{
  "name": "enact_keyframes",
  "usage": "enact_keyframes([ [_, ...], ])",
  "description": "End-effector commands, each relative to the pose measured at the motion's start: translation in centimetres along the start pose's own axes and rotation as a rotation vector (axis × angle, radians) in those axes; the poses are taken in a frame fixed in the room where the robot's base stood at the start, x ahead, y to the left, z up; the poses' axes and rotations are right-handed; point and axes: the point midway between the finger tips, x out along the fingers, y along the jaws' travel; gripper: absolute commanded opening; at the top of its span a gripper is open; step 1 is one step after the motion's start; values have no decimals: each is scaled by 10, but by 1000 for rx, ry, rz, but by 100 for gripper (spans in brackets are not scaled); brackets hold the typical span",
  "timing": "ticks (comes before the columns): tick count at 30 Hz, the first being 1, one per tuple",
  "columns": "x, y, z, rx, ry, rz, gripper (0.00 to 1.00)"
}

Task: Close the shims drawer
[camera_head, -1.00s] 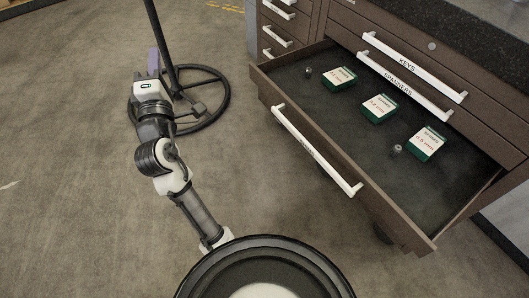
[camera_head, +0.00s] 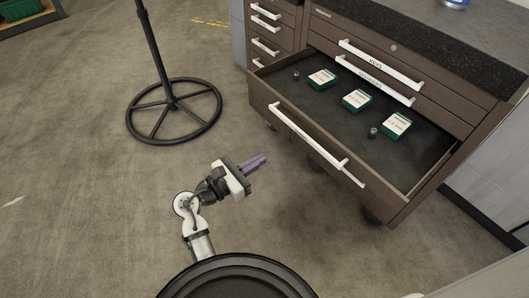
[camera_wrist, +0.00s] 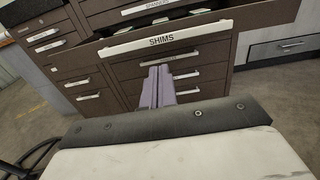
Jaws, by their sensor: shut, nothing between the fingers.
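The shims drawer (camera_head: 262,95) is pulled out of the brown cabinet in the head view. Its white handle (camera_head: 310,140) runs along its front. In the wrist view the drawer handle (camera_wrist: 166,38) bears the label SHIMS and lies ahead of my gripper. My gripper (camera_head: 266,159), with purple fingers, is shut and empty. It is in front of the drawer, apart from it, and points toward the drawer front. The fingers also show in the wrist view (camera_wrist: 157,84), below the handle in the picture.
Inside the drawer are green-and-white boxes (camera_head: 357,99) and small dark pieces (camera_head: 373,132). The keys (camera_head: 381,66) and spanners (camera_head: 374,80) drawers above are shut. A black stand with a ring base (camera_head: 174,110) is at left. Floor around my gripper is clear.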

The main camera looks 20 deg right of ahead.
Motion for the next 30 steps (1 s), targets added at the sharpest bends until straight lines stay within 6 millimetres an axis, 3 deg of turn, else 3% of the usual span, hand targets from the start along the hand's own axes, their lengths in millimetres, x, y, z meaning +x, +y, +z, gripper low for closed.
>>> enact_keyframes([
  [15, 104, 0, 2, 4, 0, 0, 0],
  [21, 123, 1, 1, 4, 1, 2, 0],
  [30, 126, 1, 0, 6, 1, 4, 0],
])
